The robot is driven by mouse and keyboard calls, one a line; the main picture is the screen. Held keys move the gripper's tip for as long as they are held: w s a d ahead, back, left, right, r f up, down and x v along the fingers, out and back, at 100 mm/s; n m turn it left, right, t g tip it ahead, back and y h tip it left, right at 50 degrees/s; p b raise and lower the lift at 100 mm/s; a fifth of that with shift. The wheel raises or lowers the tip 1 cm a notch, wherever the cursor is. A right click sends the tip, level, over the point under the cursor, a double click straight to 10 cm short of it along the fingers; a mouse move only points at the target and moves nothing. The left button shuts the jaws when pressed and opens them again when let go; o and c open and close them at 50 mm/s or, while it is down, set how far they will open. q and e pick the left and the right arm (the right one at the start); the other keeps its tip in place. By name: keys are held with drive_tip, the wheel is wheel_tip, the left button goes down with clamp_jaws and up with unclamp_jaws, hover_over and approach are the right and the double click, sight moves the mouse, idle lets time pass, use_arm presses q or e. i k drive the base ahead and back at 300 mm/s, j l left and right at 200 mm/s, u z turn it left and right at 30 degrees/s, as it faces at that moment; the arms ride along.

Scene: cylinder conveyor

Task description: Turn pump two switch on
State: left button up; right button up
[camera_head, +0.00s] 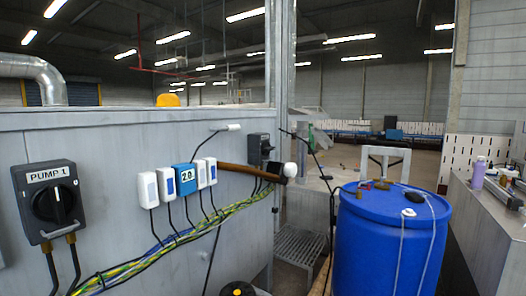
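A dark rotary switch box labelled "PUMP 1" (45,200) is mounted on the grey metal panel at the left. Its round black knob has a pale mark that points roughly downward. A second dark box (259,148) sits near the panel's right end, seen at a steep angle. Its label and knob position cannot be read, and a brown rod (240,171) with a dark end and white tip partly covers its lower area. Neither of my grippers shows in the head view.
Several small white and blue boxes (185,178) line the panel (110,140), with yellow-green cables below. A blue drum (385,245) with small items on top stands right of the panel. A grey bench (485,220) holds a purple bottle (478,172) at far right.

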sight(266, 149)
drive_tip(key=i+l+u, duration=0.1)
drive_tip(key=i+u, duration=0.25)
drive_tip(key=i+l+u, duration=0.15)
drive_tip(key=u, duration=0.2)
drive_tip(key=i+l+u, duration=0.2)
drive_tip(key=u, duration=0.15)
